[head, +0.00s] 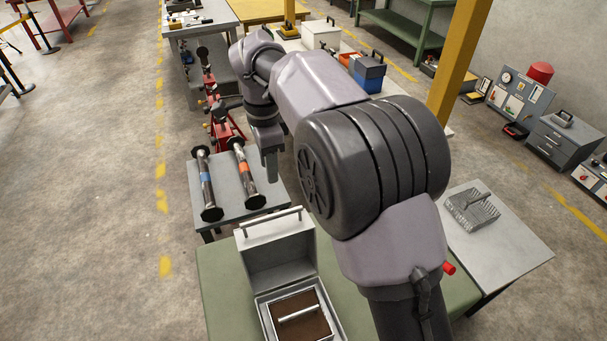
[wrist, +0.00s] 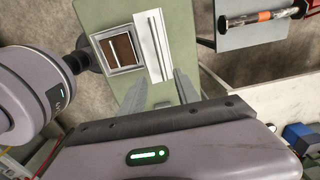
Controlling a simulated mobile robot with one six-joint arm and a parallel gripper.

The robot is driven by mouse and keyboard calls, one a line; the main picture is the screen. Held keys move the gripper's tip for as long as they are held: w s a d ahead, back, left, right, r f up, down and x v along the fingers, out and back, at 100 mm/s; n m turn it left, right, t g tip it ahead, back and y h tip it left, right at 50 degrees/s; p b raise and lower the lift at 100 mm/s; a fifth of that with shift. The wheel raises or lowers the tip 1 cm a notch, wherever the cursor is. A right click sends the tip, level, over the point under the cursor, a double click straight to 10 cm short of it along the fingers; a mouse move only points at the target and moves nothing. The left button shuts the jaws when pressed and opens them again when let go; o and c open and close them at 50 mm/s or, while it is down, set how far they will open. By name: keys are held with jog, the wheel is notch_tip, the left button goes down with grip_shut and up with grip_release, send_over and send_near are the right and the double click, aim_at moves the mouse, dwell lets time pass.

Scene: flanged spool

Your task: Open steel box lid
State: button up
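The steel box (head: 262,312) stands on a green-topped table. Its lid (head: 277,262) is raised and stands upright at the back edge, with a bar handle (head: 268,221) along its top. The box is open, showing a brown insert with a pale bar across it. The wrist view also shows the box (wrist: 98,51) and the raised lid (wrist: 153,46). My gripper (head: 270,170) is in the air beyond the lid, apart from it. In the wrist view my gripper (wrist: 168,84) has its two fingers apart with nothing between them.
A grey table (head: 222,192) behind the box holds two flanged spools, one with a blue band (head: 207,184) and one with an orange band (head: 244,172). At right, a light table (head: 510,252) carries a grey ribbed object (head: 472,209). A yellow post (head: 462,60) stands behind my arm.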

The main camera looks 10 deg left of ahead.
aim_at(271, 215)
jog(key=f+b, duration=0.1)
jog(key=f, duration=0.4)
jog(key=f+b, duration=0.1)
jog(key=f, duration=0.5)
jog(key=a+f+b, duration=0.1)
jog(key=f+b, duration=0.1)
jog(key=f, duration=0.4)
jog(key=shift+s+f, duration=0.2)
grip_shut()
dwell(0.4)
